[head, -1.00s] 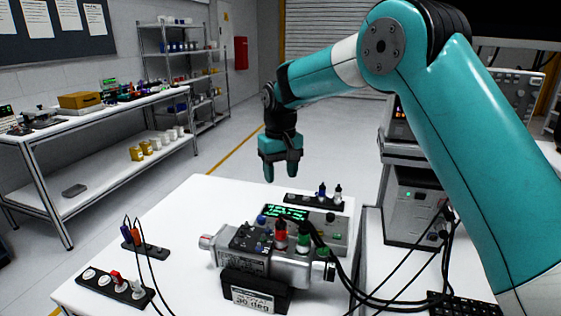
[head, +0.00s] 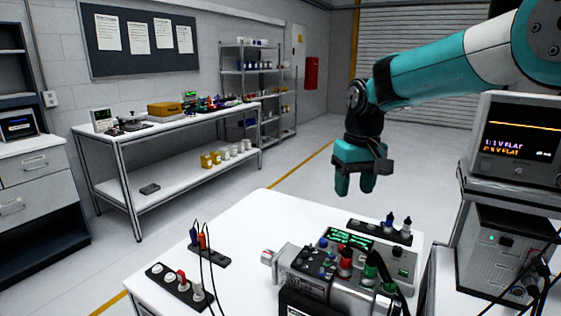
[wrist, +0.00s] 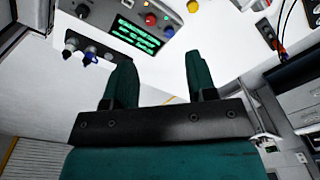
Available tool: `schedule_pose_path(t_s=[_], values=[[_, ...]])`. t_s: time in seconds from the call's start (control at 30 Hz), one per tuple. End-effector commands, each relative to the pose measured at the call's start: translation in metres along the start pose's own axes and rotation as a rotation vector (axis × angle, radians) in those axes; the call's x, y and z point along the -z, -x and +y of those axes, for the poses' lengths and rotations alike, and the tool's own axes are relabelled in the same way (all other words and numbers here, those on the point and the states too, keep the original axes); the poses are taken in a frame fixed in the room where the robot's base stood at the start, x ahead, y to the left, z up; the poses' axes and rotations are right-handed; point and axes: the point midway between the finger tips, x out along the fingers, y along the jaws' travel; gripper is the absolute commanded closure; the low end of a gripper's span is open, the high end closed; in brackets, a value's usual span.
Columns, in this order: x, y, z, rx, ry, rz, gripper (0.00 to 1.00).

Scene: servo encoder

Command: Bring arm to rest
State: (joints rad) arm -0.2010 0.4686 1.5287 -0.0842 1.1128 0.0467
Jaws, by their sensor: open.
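My gripper (head: 355,187) hangs fingers down in the air above the far edge of the white table in the head view. In the wrist view its two teal fingers (wrist: 157,78) stand apart with nothing between them. The silver servo encoder unit (head: 335,282) sits on the table, with red, green and blue plugs on top. Behind it is a box with a green lit display (head: 348,240), which also shows in the wrist view (wrist: 137,36). My gripper touches none of these.
A black strip with blue and dark plugs (head: 380,231) lies at the table's back. Two plug strips (head: 209,256) (head: 180,290) lie at left, with black leads. An oscilloscope (head: 519,140) stands on a cart at right. The floor behind the table is open.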

Motion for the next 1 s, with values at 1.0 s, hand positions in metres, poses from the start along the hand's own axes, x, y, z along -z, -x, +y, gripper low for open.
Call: schedule_pose_path(t_s=[1.0], values=[[-0.295,-0.001,-0.104,0.305,0.381,0.114,0.57]])
